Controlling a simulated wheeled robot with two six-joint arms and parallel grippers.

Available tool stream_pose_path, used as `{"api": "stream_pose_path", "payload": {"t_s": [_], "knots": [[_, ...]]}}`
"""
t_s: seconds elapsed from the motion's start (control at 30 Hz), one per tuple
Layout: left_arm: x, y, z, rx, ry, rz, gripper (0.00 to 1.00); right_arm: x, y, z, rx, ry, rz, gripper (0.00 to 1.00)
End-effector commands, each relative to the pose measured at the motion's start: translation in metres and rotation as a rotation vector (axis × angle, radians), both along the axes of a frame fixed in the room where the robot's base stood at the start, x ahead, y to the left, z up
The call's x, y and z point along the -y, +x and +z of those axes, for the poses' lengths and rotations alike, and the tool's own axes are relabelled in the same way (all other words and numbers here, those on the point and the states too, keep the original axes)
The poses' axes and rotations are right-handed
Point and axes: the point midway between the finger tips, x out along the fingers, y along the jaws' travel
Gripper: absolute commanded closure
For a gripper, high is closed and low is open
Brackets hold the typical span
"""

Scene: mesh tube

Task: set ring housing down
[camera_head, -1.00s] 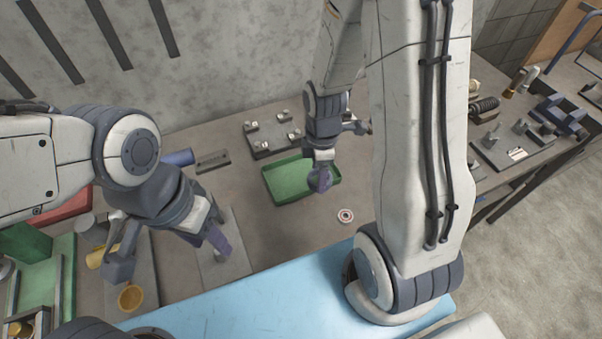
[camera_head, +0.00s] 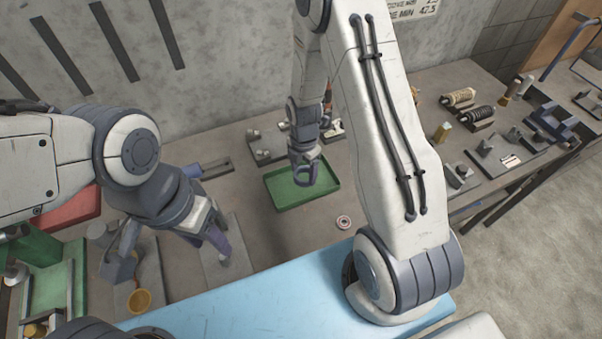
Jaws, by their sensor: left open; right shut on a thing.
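My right gripper (camera_head: 306,180) is over the green tray (camera_head: 326,196), pointing down and shut on a small dark thing, which I take to be the ring housing. The fingers and the small size hide most of it, and I cannot tell whether it touches the tray floor. The bare tray floor shows to the right of the gripper. My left gripper (camera_head: 167,253) is open and empty at the left, low over grey plates on the bench.
A small pale ring with a reddish band (camera_head: 343,222) lies in front of the tray. A grey fixture plate (camera_head: 264,150) stands behind it. An orange cup (camera_head: 139,300) and a red bin (camera_head: 72,207) are at the left. Fixtures and spools (camera_head: 480,113) fill the right bench.

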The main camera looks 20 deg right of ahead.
Motion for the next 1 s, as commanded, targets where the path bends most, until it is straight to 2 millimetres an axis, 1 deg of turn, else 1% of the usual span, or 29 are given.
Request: {"api": "stream_pose_path", "payload": {"t_s": [0.03, 0.17, 0.27, 0.4, 0.53, 0.63, 0.83, 0.97, 1.0], "knots": [[0.000, 0.000, 0.005, 0.000, 0.000, -0.001, 0.50, -0.002, 0.007, -0.002, 0.000, 0.000, 0.001, 1.00], [0.000, 0.000, 0.007, 0.000, 0.000, -0.001, 0.50, -0.003, 0.015, -0.009, -0.001, 0.000, 0.001, 1.00], [0.000, 0.000, 0.011, 0.000, 0.000, -0.002, 0.50, -0.003, 0.016, -0.015, -0.002, 0.000, 0.000, 1.00], [0.000, 0.000, 0.020, 0.000, 0.000, -0.003, 0.50, -0.003, 0.015, -0.033, -0.004, 0.000, -0.001, 1.00], [0.000, 0.000, 0.024, 0.000, 0.000, -0.004, 0.50, -0.003, 0.015, -0.046, -0.002, 0.000, -0.001, 1.00], [0.000, 0.000, 0.024, 0.000, 0.000, -0.004, 0.50, -0.003, 0.016, -0.050, 0.001, 0.000, -0.001, 1.00], [0.000, 0.000, 0.023, 0.000, 0.000, -0.004, 0.50, -0.003, 0.016, -0.050, 0.001, 0.000, -0.001, 1.00], [0.000, 0.000, 0.018, 0.000, 0.000, -0.004, 0.50, -0.003, 0.016, -0.055, 0.001, 0.000, -0.001, 1.00], [0.000, 0.000, 0.020, 0.000, 0.000, -0.003, 0.50, -0.003, 0.016, -0.053, 0.000, 0.000, -0.001, 0.17]]}}
